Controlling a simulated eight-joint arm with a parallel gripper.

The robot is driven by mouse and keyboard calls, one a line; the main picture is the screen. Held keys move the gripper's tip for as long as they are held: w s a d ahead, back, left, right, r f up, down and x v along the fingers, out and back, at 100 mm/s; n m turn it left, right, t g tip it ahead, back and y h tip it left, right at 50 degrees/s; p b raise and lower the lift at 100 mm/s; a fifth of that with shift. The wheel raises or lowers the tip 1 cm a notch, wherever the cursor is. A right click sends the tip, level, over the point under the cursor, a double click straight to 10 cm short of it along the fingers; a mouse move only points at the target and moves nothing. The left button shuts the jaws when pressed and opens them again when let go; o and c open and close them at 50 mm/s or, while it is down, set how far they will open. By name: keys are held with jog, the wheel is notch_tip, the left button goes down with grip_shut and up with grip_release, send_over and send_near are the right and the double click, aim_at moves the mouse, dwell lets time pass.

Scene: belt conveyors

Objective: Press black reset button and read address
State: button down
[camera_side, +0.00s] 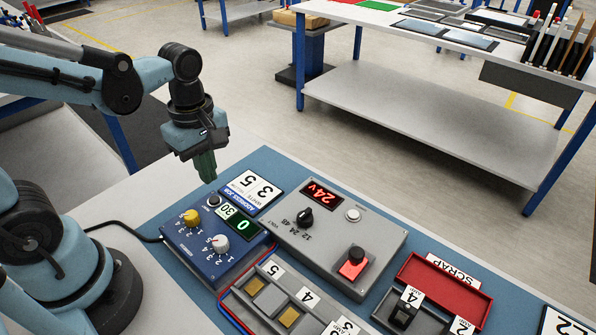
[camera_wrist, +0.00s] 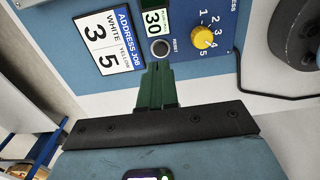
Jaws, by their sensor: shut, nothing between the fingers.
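A blue address box (camera_side: 205,262) carries a yellow knob (camera_side: 191,217), a white knob (camera_side: 220,243), a green display reading 0 (camera_side: 243,226) and a small plate reading 30 (camera_side: 227,209). The black reset button (camera_side: 213,200) in its pale ring is at the box's far left corner. It also shows in the wrist view (camera_wrist: 159,48), just beyond my fingertips. My gripper (camera_side: 206,176), with dark green fingers, is shut and empty, pointing down above the button. I cannot tell the gap exactly. A card (camera_side: 257,187) headed ADDRESS JOB reads white 3, yellow 5.
A grey box (camera_side: 335,225) with a red 24V display (camera_side: 313,193) and a red switch (camera_side: 352,263) stands to the right. Numbered trays and a red scrap tray (camera_side: 445,285) lie nearer the front. A cable runs left from the blue box.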

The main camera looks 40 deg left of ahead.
aim_at(215, 198)
jog(key=shift+f, duration=2.35)
jog(key=shift+f, duration=0.9)
jog(key=shift+r, duration=0.2)
notch_tip(215, 198, up, 8)
jog(key=shift+w+r, duration=0.15)
jog(key=shift+r, duration=0.05)
jog(key=r+m+t, duration=0.1)
jog(key=m+t, duration=0.1)
jog(key=m, duration=0.4)
jog(key=w+r+m+t, duration=0.1)
jog(key=m+t, duration=0.1)
jog(key=m, duration=0.4)
jog(key=w+m+t, duration=0.1)
jog(key=m+t, duration=0.2)
jog(key=m, duration=0.3)
jog(key=shift+w+r, duration=0.2)
jog(key=shift+r, duration=0.2)
